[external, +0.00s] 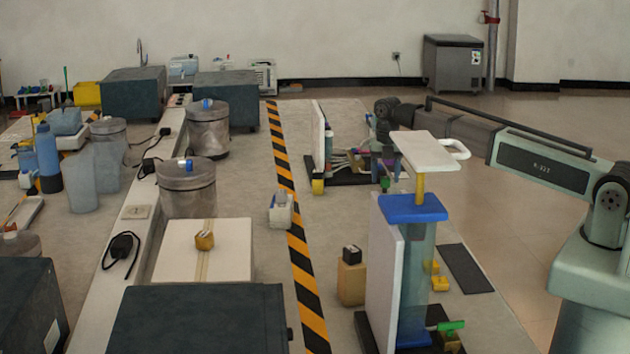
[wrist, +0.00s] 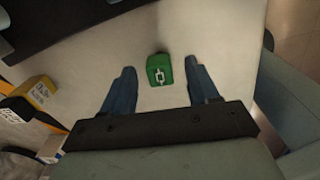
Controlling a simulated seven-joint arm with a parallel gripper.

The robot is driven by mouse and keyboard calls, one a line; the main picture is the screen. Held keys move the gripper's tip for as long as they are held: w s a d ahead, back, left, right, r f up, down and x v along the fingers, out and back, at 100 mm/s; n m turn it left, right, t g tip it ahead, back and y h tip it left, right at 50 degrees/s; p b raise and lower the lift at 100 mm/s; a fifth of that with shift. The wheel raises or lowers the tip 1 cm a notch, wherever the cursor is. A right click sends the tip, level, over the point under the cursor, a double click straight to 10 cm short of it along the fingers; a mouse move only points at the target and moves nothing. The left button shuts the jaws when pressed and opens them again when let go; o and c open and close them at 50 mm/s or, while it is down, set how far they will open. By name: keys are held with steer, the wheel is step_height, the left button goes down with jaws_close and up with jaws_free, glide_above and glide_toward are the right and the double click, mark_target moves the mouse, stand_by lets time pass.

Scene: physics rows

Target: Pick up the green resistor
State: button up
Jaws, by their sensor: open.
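The green resistor (wrist: 160,70) is a small green block with a pale chain-like mark on its top. In the wrist view it lies on the pale table top, near the middle of the picture. My gripper (wrist: 159,68) is open, with one dark blue finger on each side of the block. Gaps show between the block and both fingers, and nothing is held. I cannot tell the height of the fingertips above the table. In the external view my arm reaches in from the right, and my fingers are not clear among the equipment.
In the wrist view a dark slab (wrist: 75,18) lies at the upper left and a yellow block (wrist: 40,90) at the left. In the external view a tall blue-topped stand (external: 413,208) is in front of my arm. Bare table surrounds the resistor.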

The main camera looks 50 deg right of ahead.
steer(key=shift+f, duration=0.7)
steer(key=shift+c, duration=0.4)
steer(key=c, duration=1)
steer(key=shift+o, duration=0.2)
